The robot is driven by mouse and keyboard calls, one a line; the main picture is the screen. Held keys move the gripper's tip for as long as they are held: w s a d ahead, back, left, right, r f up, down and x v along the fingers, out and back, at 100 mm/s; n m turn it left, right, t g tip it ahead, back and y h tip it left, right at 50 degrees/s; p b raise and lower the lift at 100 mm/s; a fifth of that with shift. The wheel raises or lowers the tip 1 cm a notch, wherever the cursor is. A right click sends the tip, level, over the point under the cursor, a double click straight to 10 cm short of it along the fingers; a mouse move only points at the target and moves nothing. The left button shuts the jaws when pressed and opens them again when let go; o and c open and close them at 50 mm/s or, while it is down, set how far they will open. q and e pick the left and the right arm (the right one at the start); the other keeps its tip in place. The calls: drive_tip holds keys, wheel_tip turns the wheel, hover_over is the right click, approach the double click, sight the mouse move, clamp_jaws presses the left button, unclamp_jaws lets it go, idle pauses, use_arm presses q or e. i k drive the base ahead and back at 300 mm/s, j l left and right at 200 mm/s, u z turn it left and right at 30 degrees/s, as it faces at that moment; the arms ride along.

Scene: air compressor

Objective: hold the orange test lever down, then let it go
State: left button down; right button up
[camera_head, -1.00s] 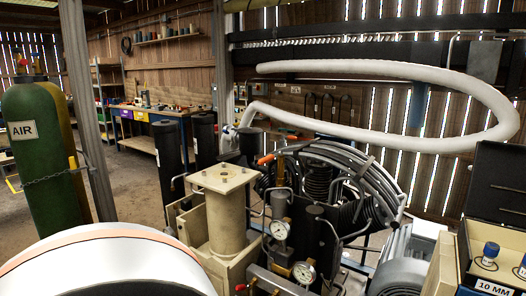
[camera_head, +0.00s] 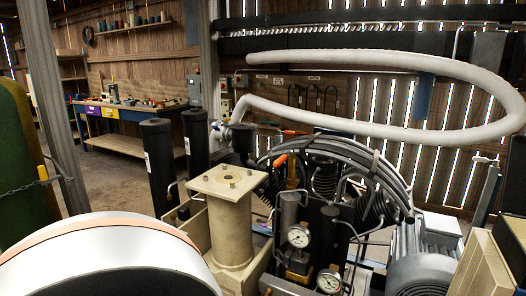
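An orange lever (camera_head: 280,160) sits on top of the compressor's pipework, beside a brass-coloured valve (camera_head: 291,176). It is small in the head view and tilts up to the right. Whether it is pressed cannot be told. Two round white gauges (camera_head: 299,237) are in front of and below it. A second, smaller orange-red piece (camera_head: 291,132) shows farther back, near the wall. Neither of my grippers is in view, and nothing is seen touching the lever.
A beige column with a square top (camera_head: 228,182) stands left of the lever. Coiled grey tubing (camera_head: 350,150) arches behind it. Black cylinders (camera_head: 160,165) stand to the left, and a motor (camera_head: 418,272) to the right. My white body part covers the lower left.

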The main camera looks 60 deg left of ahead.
sight(277, 163)
drive_tip(key=k+j, duration=0.15)
drive_tip(key=j, duration=0.25)
drive_tip(key=k+j, duration=0.1)
drive_tip(key=j, duration=0.25)
drive_tip(key=k+j, duration=0.15)
drive_tip(key=j, duration=0.25)
drive_tip(key=k+j, duration=0.15)
drive_tip(key=j, duration=0.25)
drive_tip(key=k+j, duration=0.1)
drive_tip(key=j, duration=0.25)
